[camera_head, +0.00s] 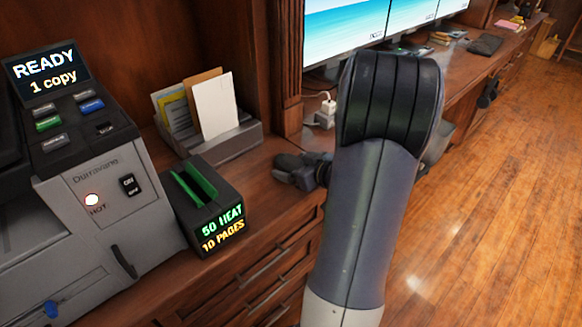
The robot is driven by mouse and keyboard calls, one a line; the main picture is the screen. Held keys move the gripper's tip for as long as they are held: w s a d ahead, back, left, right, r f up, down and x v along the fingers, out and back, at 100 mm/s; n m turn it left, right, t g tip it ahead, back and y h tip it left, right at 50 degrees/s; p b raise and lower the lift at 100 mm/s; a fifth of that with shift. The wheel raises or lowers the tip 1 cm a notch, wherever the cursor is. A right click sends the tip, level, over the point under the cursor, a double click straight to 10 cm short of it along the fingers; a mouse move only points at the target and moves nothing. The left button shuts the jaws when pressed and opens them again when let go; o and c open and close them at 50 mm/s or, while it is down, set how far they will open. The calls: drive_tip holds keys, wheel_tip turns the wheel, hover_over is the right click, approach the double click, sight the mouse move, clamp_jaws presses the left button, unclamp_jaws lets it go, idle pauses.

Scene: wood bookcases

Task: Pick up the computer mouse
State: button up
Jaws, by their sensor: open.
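I cannot make out a computer mouse in this view; my own arm hides part of the desk in the middle. My gripper (284,168) is the dark shape just left of my arm, over the wooden desktop to the right of the black stapler-like box with green slots. It is small and dark here, and its fingers point left. It is open, and I see nothing between its fingers.
A grey copier (95,190) stands at left. The black box (207,207) with a lit label and a paper holder (222,142) are beside it. White plugs (326,110) and monitors (345,30) are behind my arm. The wooden floor (490,200) at right is clear.

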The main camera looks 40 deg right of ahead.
drive_tip(key=c, duration=1.1)
